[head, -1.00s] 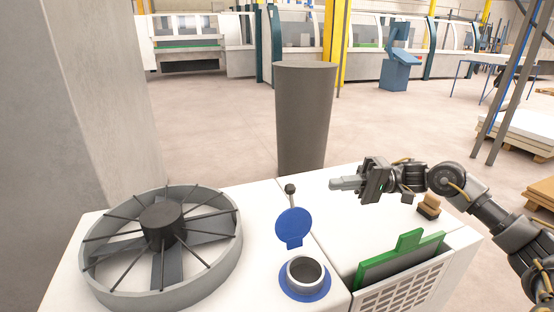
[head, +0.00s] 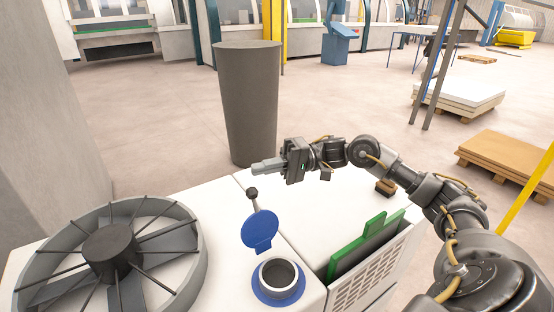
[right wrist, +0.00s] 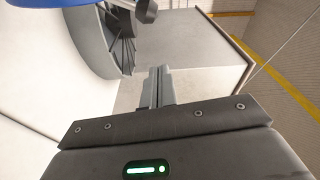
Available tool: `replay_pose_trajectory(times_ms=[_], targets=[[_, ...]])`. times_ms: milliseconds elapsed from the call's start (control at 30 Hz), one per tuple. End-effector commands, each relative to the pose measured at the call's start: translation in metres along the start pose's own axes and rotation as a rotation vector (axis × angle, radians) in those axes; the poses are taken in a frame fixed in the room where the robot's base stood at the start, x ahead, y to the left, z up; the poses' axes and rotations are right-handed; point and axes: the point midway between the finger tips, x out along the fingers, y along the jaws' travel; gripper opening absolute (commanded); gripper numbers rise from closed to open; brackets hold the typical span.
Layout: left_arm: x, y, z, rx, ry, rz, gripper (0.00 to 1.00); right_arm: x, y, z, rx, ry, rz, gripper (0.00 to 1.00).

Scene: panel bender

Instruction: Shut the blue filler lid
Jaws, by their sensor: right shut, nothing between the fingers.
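The blue filler lid (head: 260,230) stands open, tilted up at the back of the round filler opening (head: 279,277), which has a blue collar. The lid's edge also shows at the top left of the right wrist view (right wrist: 45,3). My right gripper (head: 258,166) is shut and empty. In the head view it appears above and behind the lid, apart from it, with its fingers pointing left. In the right wrist view its fingers (right wrist: 160,75) lie together. My left gripper is not in view.
A black-knobbed lever (head: 252,193) stands just behind the lid. A large fan (head: 112,250) is at the left of the white machine top, and a green-edged panel (head: 368,243) stands in a slot at the right. A dark grey column (head: 250,100) stands behind.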

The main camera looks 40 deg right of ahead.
Motion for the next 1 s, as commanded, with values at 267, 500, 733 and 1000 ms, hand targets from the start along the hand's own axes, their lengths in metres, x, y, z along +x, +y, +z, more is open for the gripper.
replay_pose_trajectory(times_ms=[267, 500, 733, 1000], targets=[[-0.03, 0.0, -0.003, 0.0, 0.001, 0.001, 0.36, 0.044, -0.002, 0.008, 0.005, -0.002, 0.004, 0.0], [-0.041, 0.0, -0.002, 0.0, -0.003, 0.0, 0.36, 0.036, -0.001, 0.031, 0.002, -0.001, 0.002, 0.0], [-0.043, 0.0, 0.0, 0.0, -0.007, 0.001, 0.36, 0.034, 0.0, 0.037, 0.0, -0.001, 0.0, 0.0], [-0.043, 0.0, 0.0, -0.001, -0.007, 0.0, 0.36, 0.032, 0.0, 0.037, 0.0, -0.001, 0.001, 0.0]])
